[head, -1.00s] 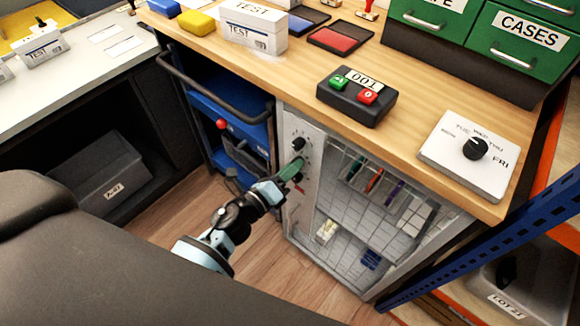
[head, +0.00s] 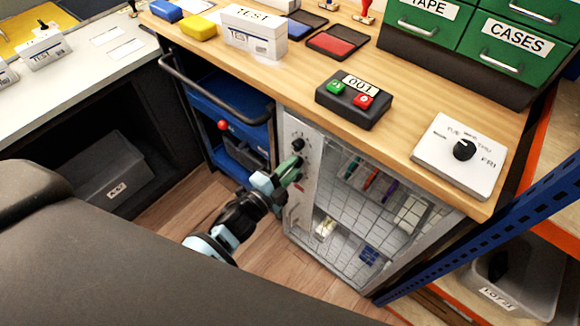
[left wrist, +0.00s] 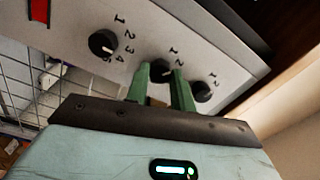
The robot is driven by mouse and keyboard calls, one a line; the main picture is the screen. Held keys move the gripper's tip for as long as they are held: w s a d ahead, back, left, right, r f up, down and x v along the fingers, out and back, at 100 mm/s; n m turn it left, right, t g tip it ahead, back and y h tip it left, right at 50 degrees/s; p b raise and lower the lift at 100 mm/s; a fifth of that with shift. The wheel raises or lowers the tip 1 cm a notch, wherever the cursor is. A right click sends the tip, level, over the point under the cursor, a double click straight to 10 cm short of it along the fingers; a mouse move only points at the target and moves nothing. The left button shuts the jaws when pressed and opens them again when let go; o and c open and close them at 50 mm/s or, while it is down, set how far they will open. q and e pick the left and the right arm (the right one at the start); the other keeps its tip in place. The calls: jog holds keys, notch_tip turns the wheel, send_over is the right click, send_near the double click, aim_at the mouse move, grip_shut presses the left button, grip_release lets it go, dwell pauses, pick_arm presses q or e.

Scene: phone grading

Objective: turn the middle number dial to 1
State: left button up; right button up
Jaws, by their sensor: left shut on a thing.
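The middle number dial (left wrist: 160,70) is a black knob on a pale grey panel (left wrist: 215,55), between two like knobs in the left wrist view. My left gripper (left wrist: 162,82) has its green fingers on either side of this dial, shut on it. The numbers 1 and 2 show beside it; its other numbers and pointer setting are not clear. One outer dial (left wrist: 102,42) has numbers 1 to 5 beside it; the other (left wrist: 202,92) is partly behind a finger. In the head view my left gripper (head: 292,166) is at the cabinet's front panel, below a black knob (head: 298,144). My right gripper is not in view.
The cabinet's wire-grid door (head: 345,225) is beside the panel. The wooden counter (head: 400,85) overhangs above, with a button box (head: 354,98) and a day dial box (head: 462,155). A blue trolley (head: 215,105) stands left of the cabinet.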

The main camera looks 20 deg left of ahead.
pick_arm(q)
jog(key=shift+n+p, duration=0.6)
jog(key=shift+n, duration=2.3)
jog(key=o, duration=1)
jog(key=v, duration=0.7)
jog(key=shift+s, duration=0.4)
jog(key=shift+a, duration=0.1)
